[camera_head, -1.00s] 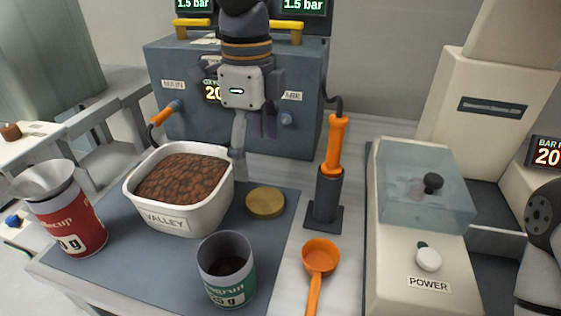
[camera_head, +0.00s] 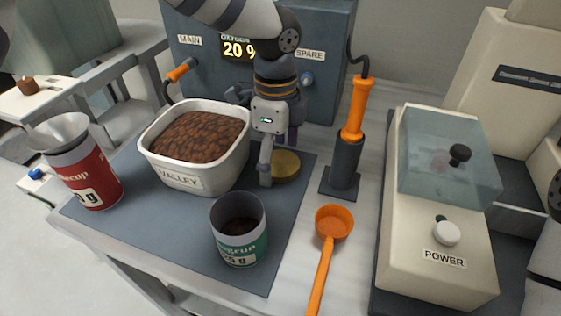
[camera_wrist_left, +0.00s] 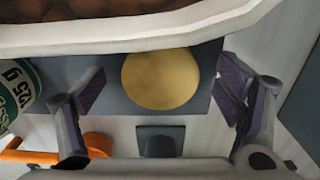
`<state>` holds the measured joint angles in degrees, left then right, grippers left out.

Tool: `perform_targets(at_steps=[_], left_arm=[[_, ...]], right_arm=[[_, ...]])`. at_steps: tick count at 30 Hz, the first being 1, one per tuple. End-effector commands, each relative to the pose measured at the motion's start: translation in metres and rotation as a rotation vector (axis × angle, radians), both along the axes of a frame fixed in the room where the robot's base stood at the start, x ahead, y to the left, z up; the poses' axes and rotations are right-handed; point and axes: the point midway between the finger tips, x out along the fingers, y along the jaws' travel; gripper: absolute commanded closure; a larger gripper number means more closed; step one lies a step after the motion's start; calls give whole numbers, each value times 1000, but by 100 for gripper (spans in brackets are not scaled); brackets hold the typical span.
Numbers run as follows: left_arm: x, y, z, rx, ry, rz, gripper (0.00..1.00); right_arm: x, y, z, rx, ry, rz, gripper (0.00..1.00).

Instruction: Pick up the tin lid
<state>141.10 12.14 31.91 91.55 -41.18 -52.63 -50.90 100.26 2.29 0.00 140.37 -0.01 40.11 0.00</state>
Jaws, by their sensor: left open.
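The tin lid (camera_head: 288,166) is a flat, round, gold disc lying on the dark mat, just right of the white tub. In the head view my left gripper (camera_head: 272,167) points down at the lid's left side and hides part of it. In the left wrist view the lid (camera_wrist_left: 160,79) shows whole, between the spread purple-padded fingers of my left gripper (camera_wrist_left: 163,88). The gripper is open and empty, with clear gaps on both sides of the lid. I cannot tell its exact height above the mat. My right gripper is out of view.
The white tub of brown beans (camera_head: 185,178) stands close beside the lid. A green-labelled tin (camera_head: 240,248), a red tin with a funnel (camera_head: 90,178), an orange scoop (camera_head: 332,225) and an orange-handled tool in a dark holder (camera_head: 343,165) stand around. A cream machine (camera_head: 430,240) is at right.

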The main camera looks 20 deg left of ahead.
Motion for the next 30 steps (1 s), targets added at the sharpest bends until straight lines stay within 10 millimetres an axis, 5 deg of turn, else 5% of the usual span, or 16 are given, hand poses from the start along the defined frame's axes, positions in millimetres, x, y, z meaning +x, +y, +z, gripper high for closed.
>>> perform_targets(at_steps=[1,6,20,24,30], left_arm=[[0,0,0,0,0,0,15],[0,0,0,0,0,0,53],[1,0,11,-1,-2,2,53],[-4,-2,43,0,-9,-1,53],[-52,-14,106,2,-22,-2,53]], right_arm=[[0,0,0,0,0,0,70],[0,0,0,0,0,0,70],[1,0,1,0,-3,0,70],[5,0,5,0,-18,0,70],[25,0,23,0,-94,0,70]])
